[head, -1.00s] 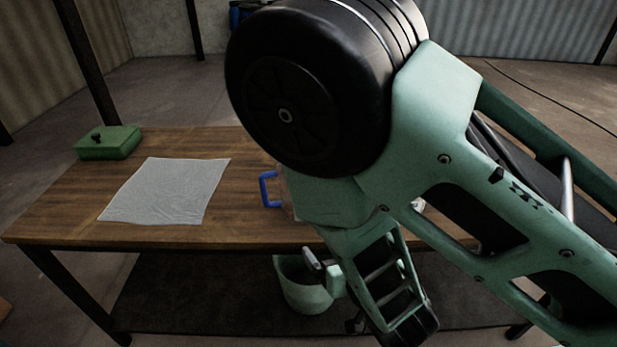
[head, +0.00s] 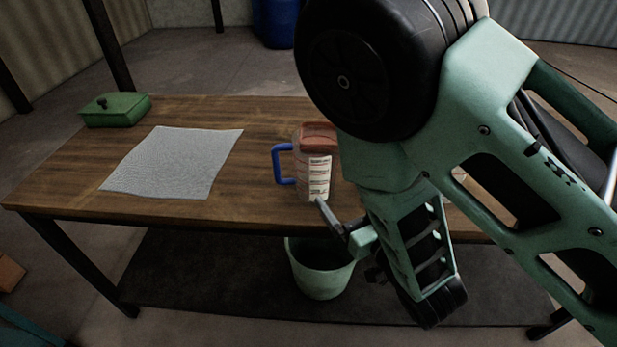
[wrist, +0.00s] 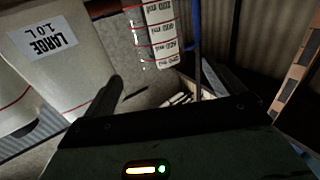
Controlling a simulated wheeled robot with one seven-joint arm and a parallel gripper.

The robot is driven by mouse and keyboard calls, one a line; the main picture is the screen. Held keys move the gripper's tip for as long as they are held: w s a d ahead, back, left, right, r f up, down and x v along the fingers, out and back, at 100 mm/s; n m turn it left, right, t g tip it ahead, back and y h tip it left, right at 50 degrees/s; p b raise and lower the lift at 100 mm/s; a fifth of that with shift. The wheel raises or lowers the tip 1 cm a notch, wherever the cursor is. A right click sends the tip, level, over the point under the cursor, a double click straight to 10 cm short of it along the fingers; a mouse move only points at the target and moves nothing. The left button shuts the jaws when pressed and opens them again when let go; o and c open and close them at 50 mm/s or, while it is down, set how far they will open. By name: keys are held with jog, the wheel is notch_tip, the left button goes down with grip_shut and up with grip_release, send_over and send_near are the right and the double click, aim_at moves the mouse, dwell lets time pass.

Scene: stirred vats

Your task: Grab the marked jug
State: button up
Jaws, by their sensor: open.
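A clear jug (head: 301,168) with a blue handle, brownish top and a white label with red lines stands upright on the wooden table, left of my arm. In the wrist view its printed strip (wrist: 161,35) and blue handle (wrist: 194,25) show ahead of the fingers. A larger pale container (wrist: 75,70) labelled LARGE 1.0 L stands at left in the wrist view; my arm mostly hides that area in the head view. My gripper (wrist: 165,88) is open and empty, just short of the jug. One finger shows near the jug's base in the head view.
A grey cloth (head: 172,162) and a green box (head: 115,110) lie on the left of the table (head: 250,212). A pale green bucket (head: 320,270) stands below its front edge. A blue drum (head: 276,22) is behind.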

aim_at(327, 168)
jog(key=b+x, duration=0.4)
jog(key=x, duration=0.3)
jog(key=shift+w+b, duration=0.25)
jog(key=shift+b, duration=0.1)
jog(key=shift+p+x, duration=0.3)
jog(key=shift+x, duration=2.6)
jog(key=c, duration=0.7)
